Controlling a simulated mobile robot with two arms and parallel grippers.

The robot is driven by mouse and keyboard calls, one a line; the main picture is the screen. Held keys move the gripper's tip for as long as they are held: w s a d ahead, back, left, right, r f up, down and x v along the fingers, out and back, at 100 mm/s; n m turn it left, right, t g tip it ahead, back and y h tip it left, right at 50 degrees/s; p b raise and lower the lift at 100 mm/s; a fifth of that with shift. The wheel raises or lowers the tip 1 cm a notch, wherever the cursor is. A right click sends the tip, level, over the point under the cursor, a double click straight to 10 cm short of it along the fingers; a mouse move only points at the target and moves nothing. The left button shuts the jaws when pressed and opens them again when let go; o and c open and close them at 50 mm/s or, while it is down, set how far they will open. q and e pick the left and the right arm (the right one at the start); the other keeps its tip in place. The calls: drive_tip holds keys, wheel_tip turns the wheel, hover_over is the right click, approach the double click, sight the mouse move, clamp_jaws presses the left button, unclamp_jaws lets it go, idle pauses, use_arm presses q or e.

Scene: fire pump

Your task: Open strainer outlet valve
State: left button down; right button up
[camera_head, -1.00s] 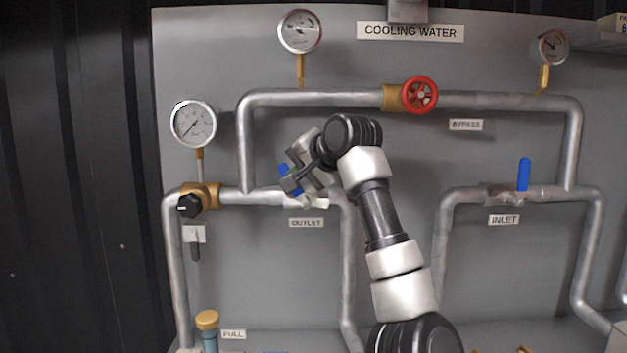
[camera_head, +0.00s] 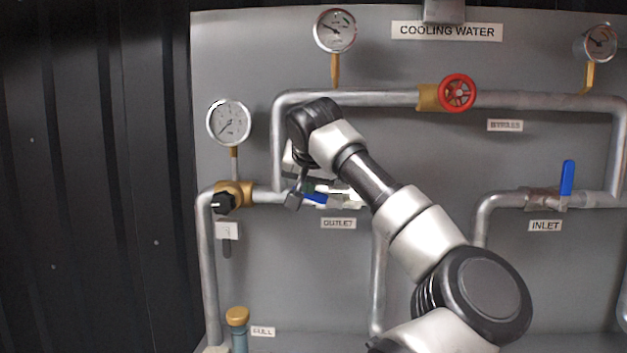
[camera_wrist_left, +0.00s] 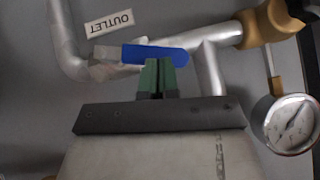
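The outlet valve has a blue lever (camera_head: 316,198), partly hidden by my gripper in the head view. In the left wrist view the lever (camera_wrist_left: 155,54) lies roughly along the pipe, pointing from the silver valve body (camera_wrist_left: 108,60) toward the brass fitting. My left gripper (camera_head: 297,195) is at the lever. In the wrist view its green fingers (camera_wrist_left: 158,64) are together, with their tips at the lever's edge; nothing shows between them. Whether they touch it is unclear. The OUTLET label (camera_head: 338,223) is below the valve. My right gripper is out of view.
A black knob (camera_head: 222,203) on a brass fitting and a gauge (camera_head: 229,122) are left of the valve. The bypass pipe with a red handwheel (camera_head: 457,93) runs above. The inlet valve's blue lever (camera_head: 567,178) stands upright at right.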

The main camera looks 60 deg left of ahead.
use_arm(q)
drive_tip(key=shift+s+a+f+t+h+b, duration=0.1)
drive_tip(key=shift+a+f+t+h+b, duration=0.1)
drive_tip(key=shift+f, duration=0.25)
drive_tip(key=shift+s+a+f+t+h+b, duration=0.1)
drive_tip(key=shift+a+f, duration=0.1)
drive_tip(key=shift+f, duration=0.2)
